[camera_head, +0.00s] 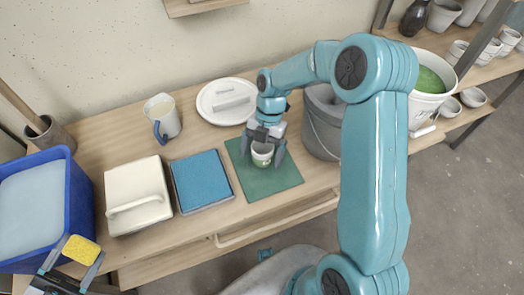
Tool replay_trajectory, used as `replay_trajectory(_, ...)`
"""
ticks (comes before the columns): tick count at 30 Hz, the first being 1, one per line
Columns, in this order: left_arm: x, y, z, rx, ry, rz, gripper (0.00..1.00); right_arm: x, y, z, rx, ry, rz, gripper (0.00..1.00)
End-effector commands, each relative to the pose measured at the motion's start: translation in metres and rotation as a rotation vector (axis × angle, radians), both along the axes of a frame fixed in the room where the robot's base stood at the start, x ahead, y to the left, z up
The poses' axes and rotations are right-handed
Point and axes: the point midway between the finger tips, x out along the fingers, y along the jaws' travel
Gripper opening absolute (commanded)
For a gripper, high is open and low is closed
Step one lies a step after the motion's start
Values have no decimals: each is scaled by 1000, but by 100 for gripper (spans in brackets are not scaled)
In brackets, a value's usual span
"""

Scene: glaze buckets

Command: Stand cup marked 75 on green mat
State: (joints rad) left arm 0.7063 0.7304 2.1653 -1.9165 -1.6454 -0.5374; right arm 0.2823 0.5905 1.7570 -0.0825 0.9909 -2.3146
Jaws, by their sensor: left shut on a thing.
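A small white cup (262,155) with a greenish inside stands upright on the green mat (270,185); any number on it is too small to read. My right gripper (263,154) is directly over the mat. Its fingers are open, one on each side of the cup, with small gaps visible. My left gripper (73,262) is at the bottom left corner, shut on a yellow sponge (81,249), beside the blue crate.
On the table are a white jug (162,118), a white lid (228,101), a white lidded box (137,195), a blue tray (202,180) and a grey bucket (322,125) close right of the mat. A blue crate (80,205) stands left. Shelves at right hold a green-filled bucket (431,88).

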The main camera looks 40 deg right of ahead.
Motion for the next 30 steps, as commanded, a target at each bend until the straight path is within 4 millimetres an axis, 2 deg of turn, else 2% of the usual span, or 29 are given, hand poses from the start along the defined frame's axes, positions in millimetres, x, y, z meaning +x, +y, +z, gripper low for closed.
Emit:
replay_trajectory(3, 0, 0, 2, 0, 0, 0, 39, 0, 0, 2, 0, 0, 0, 95)
replay_trajectory(7, 0, 0, 5, 0, 0, 0, 39, 3, -4, 15, -1, -4, -1, 95)
replay_trajectory(15, 0, 0, 13, 0, 0, 0, 39, 16, -24, 73, -1, -6, -1, 95)
replay_trajectory(21, 0, 0, 17, 0, 0, 0, 39, 23, -35, 105, -1, -2, 1, 95)
replay_trajectory(25, 0, 0, 18, 0, 0, 0, 39, 24, -38, 113, 0, 0, 1, 95)
replay_trajectory(30, 0, 0, 18, 0, 0, 0, 39, 25, -39, 115, 0, 0, 1, 95)
